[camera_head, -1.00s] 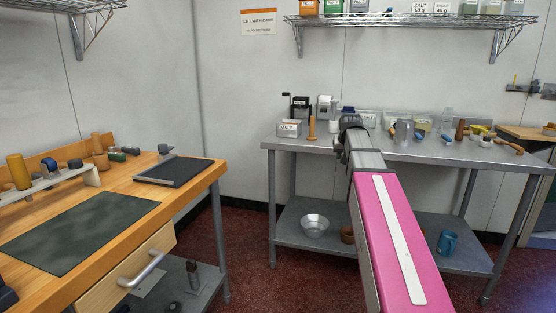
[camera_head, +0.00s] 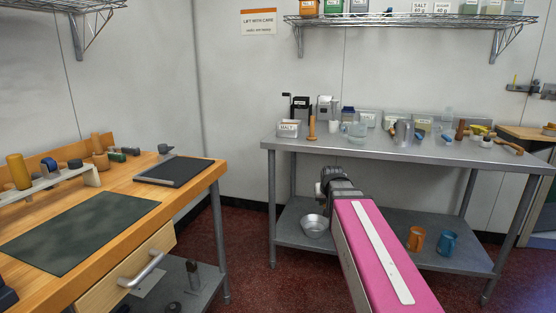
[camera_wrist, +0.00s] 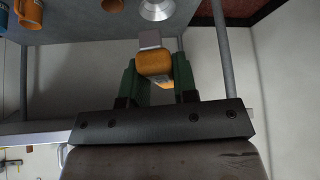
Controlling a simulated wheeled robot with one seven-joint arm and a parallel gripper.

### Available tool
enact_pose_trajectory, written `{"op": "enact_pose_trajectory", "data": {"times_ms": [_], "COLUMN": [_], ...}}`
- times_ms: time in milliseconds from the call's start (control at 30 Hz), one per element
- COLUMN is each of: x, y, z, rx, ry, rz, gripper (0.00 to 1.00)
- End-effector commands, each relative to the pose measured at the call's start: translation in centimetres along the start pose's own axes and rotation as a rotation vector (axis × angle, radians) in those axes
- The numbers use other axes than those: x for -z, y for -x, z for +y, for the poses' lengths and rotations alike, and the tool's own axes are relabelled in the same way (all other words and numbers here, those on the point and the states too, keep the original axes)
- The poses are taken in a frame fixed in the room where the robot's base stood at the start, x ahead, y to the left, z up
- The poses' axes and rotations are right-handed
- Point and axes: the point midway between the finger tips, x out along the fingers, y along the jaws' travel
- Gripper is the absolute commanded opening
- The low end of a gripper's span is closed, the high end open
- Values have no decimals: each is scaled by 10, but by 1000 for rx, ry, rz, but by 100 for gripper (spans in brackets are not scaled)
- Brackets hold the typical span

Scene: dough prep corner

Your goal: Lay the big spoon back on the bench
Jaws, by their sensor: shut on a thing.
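My gripper (camera_wrist: 156,80) is shut, its green fingers on either side of an orange-brown piece with a grey end. I take this piece as the handle of the big spoon (camera_wrist: 154,63); it is seen nearly end-on and no spoon bowl can be made out. In the head view my gripper (camera_head: 325,186) is small, in front of the steel bench (camera_head: 375,150) and below its top, and the held piece cannot be made out there. The wooden bench (camera_head: 130,194) stands at the left, apart from my gripper.
On the steel bench's lower shelf are a metal bowl (camera_head: 314,226), an orange mug (camera_head: 416,238) and a blue mug (camera_head: 447,243). Its top carries a malt bin (camera_head: 288,129), a wooden pin (camera_head: 312,128), a glass pot (camera_head: 355,131) and a grey jug (camera_head: 403,133). The front strip of the top is clear.

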Motion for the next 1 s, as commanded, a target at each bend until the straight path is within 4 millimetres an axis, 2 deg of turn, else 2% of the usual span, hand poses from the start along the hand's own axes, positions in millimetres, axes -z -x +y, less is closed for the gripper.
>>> {"op": "enact_pose_trajectory", "data": {"times_ms": [267, 800, 1000], "x": [3, 26, 27], "y": [4, 41, 43], "z": [0, 0, 0], "rx": [0, 0, 0], "ry": [0, 0, 0], "rz": [1, 0, -1], "gripper": [0, 0, 0]}}
